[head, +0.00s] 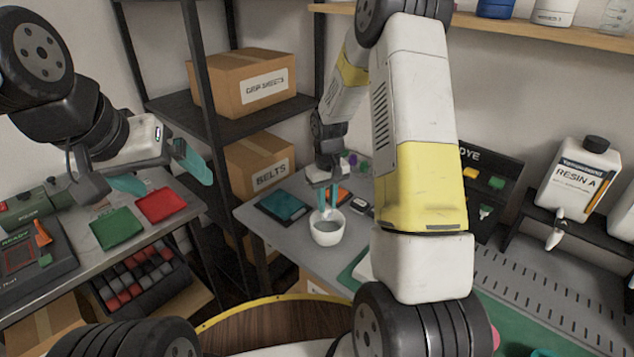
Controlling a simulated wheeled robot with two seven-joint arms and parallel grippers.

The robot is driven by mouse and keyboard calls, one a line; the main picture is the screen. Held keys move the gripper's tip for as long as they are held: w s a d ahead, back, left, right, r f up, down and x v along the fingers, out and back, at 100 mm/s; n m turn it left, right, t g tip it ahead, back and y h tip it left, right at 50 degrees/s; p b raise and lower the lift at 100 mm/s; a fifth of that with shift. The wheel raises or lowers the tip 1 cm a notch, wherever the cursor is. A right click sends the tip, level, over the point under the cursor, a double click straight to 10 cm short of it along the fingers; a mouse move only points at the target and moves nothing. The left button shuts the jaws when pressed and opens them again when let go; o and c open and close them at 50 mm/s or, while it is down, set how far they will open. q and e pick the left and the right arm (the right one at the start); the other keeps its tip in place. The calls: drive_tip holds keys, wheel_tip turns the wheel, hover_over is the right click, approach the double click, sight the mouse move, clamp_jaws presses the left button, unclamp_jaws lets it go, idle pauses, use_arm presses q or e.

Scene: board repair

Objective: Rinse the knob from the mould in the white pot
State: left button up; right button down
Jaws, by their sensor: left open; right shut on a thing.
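The white pot (327,230) stands upright on the grey bench in the middle of the head view, with greyish contents inside. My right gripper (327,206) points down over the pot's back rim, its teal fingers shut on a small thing. What it holds is too small and too hidden to make out clearly; I cannot tell whether it touches the pot. My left gripper (163,175) is open and empty at the left, its teal fingers spread wide above the left bench. I cannot pick out the knob's mould.
A green mat (117,227) and a red mat (161,205) lie on the left bench. A dark tray with a teal top (283,206) lies left of the pot. A Resin A bottle (578,185) stands at the right. Shelf posts rise between the benches.

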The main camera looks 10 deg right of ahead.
sight(327, 216)
drive_tip(key=shift+f, duration=2.85)
idle(0.5)
drive_tip(key=shift+r, duration=4.5)
drive_tip(key=shift+r, duration=2)
drive_tip(key=shift+s+f, duration=0.1)
